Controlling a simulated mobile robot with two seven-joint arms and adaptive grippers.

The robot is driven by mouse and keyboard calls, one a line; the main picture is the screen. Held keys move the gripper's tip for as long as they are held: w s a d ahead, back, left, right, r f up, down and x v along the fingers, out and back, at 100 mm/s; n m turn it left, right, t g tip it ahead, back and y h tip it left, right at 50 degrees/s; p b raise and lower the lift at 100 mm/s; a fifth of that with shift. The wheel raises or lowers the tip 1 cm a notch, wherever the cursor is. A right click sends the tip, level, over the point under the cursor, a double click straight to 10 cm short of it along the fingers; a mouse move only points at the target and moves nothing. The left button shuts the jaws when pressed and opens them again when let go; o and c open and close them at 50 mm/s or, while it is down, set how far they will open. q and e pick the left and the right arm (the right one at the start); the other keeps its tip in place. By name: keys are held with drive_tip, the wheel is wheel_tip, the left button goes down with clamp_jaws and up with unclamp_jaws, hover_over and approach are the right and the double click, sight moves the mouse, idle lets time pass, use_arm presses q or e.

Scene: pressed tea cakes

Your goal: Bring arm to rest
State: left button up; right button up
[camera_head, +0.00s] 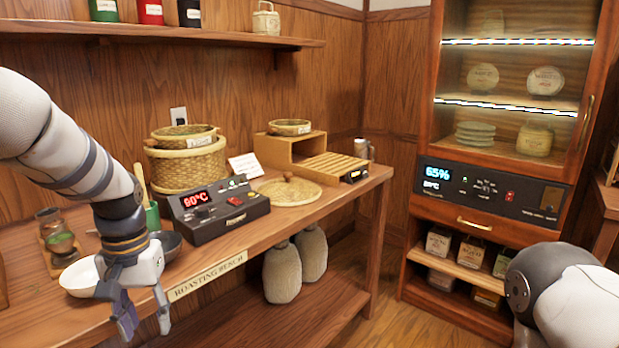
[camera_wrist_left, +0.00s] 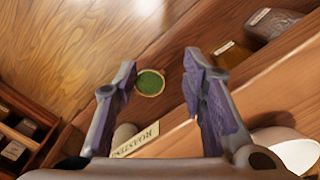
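My left arm (camera_head: 68,165) reaches in from the left over the roasting bench (camera_head: 330,190). My left gripper (camera_head: 145,322) hangs pointing down at the bench's front edge, near a white bowl (camera_head: 80,275). It is open, and the left wrist view shows its two fingers spread (camera_wrist_left: 158,78) with nothing held between them. A round container with green contents (camera_wrist_left: 150,82) shows beyond the fingers, apart from them. Part of my right arm (camera_head: 575,300) shows at the lower right; its gripper is out of view.
A black control box (camera_head: 218,210) reading 90°C, woven baskets (camera_head: 188,165) and a dark bowl (camera_head: 168,243) stand on the bench. Two pale sacks (camera_head: 283,272) are below it. A glass-fronted cabinet (camera_head: 497,185) stands at right. Open floor (camera_head: 385,315) lies between bench and cabinet.

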use_arm(q)
drive_tip(key=s+d+f, duration=0.2)
drive_tip(key=s+f, duration=1.4)
drive_tip(key=f, duration=0.4)
drive_tip(key=s+d+f, duration=0.1)
drive_tip(key=s, duration=0.8)
drive_tip(key=s+d+f+m+g, duration=0.1)
drive_tip(key=s+f, duration=0.1)
drive_tip(key=s, duration=0.7)
drive_tip(key=shift+s+d+f, duration=0.2)
drive_tip(key=shift+s+d, duration=0.1)
drive_tip(key=shift+d, duration=0.1)
